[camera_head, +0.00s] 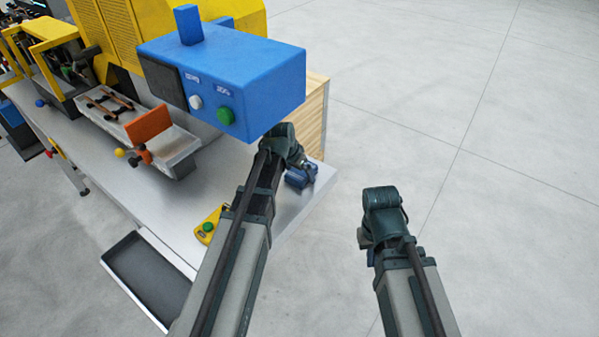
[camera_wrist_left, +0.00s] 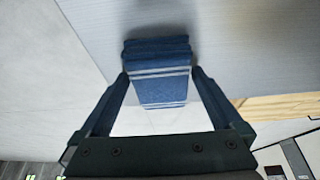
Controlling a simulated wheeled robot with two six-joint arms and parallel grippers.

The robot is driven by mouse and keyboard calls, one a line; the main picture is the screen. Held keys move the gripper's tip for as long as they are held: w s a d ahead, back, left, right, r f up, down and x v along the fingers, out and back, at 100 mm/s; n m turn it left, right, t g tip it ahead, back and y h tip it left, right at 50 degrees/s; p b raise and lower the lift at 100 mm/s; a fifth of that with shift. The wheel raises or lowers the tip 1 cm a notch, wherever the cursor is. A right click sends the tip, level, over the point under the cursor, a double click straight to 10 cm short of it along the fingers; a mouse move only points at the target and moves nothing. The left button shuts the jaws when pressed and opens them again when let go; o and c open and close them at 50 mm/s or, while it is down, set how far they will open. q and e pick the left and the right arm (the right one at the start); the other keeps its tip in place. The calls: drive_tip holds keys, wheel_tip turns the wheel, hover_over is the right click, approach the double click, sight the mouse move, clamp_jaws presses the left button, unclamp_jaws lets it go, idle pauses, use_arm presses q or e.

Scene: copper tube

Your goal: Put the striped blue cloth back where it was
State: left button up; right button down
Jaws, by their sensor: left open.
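The striped blue cloth (camera_wrist_left: 158,72) is folded, dark blue with pale stripes. It lies on the grey metal tabletop (camera_head: 285,208); in the head view the cloth (camera_head: 301,175) shows near the table's right corner, partly hidden by my left arm. My left gripper (camera_wrist_left: 160,78) is open, with one finger on each side of the cloth's near part. I cannot tell whether the fingers touch it. My right gripper (camera_head: 368,250) hangs off to the right of the table, over the floor; its jaws are hidden by its wrist, and I see nothing held.
A blue control box (camera_head: 225,70) with buttons overhangs the table close to my left wrist. A yellow button box (camera_head: 207,228) lies beside my left forearm. A dark tray (camera_head: 148,277) sits at the front edge. A wooden crate (camera_head: 315,105) stands behind. Floor at right is clear.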

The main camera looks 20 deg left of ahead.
use_arm(q)
drive_tip(key=p+v, duration=0.7)
drive_tip(key=shift+r, duration=0.45)
drive_tip(key=s+d+f+g+y, duration=0.1)
drive_tip(key=s+d+g, duration=0.1)
drive_tip(key=s+d, duration=0.5)
drive_tip(key=s+d+g+y, duration=0.2)
drive_tip(key=s+d, duration=0.5)
drive_tip(key=s, duration=0.6)
drive_tip(key=shift+s+d+f+g, duration=0.3)
drive_tip(key=shift+s+f+g, duration=0.05)
drive_tip(key=shift+s+g, duration=0.05)
drive_tip(key=shift+f, duration=0.1)
wheel_tip(320, 180, down, 6)
drive_tip(key=b, duration=0.5)
drive_tip(key=shift+r+b, duration=0.25)
drive_tip(key=shift+b, duration=0.15)
